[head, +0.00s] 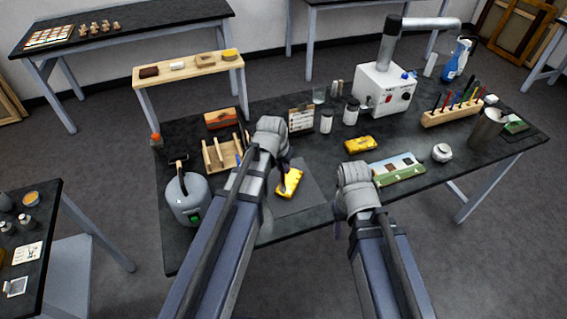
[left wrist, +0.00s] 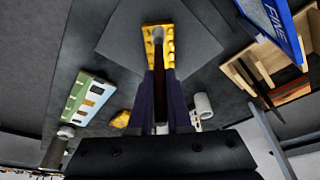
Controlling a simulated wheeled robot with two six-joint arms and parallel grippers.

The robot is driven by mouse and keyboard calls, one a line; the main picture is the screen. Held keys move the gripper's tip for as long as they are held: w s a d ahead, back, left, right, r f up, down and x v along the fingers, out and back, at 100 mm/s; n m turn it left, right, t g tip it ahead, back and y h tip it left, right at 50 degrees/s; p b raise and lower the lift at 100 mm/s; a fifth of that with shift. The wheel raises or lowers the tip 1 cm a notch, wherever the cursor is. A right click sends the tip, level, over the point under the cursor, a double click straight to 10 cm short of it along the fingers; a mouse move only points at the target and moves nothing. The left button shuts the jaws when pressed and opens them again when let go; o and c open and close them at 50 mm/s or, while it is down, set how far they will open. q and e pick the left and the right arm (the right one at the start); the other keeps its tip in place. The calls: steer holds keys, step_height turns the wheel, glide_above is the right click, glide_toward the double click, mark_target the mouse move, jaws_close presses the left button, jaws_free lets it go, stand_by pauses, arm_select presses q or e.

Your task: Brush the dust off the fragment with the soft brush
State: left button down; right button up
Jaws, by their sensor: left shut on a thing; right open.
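The gilt fragment (head: 289,184) is a yellow carved piece lying on a dark grey mat (head: 306,195); it also shows at the top of the left wrist view (left wrist: 149,47). My left gripper (head: 284,165) is over the fragment's far end. In the left wrist view its dark fingers (left wrist: 160,88) are shut on the soft brush, a thin dark handle with a pale tip (left wrist: 157,35). The tip overlaps the fragment; I cannot tell whether it touches. My right gripper (head: 338,228) is open, mostly hidden by its wrist, at the table's front edge.
Another yellow piece (head: 360,144) lies beyond the mat. A wooden rack (head: 222,154) and a grey canister (head: 188,198) stand left. A white machine with a pipe (head: 385,88) and a tool block (head: 452,111) stand at the back right.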

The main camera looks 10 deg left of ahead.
arm_select(q)
steer(key=shift+r+p, duration=0.35)
steer(key=shift+r, duration=0.55)
steer(key=shift+w+r+p, duration=0.15)
steer(key=shift+r+p, duration=0.6)
steer(key=shift+p, duration=0.05)
step_height(320, 180, up, 4)
steer(key=p, duration=0.4)
arm_select(e)
step_height(320, 180, up, 7)
steer(key=shift+a+r, duration=0.15)
steer(key=shift+a, duration=0.15)
steer(key=shift+s, duration=0.1)
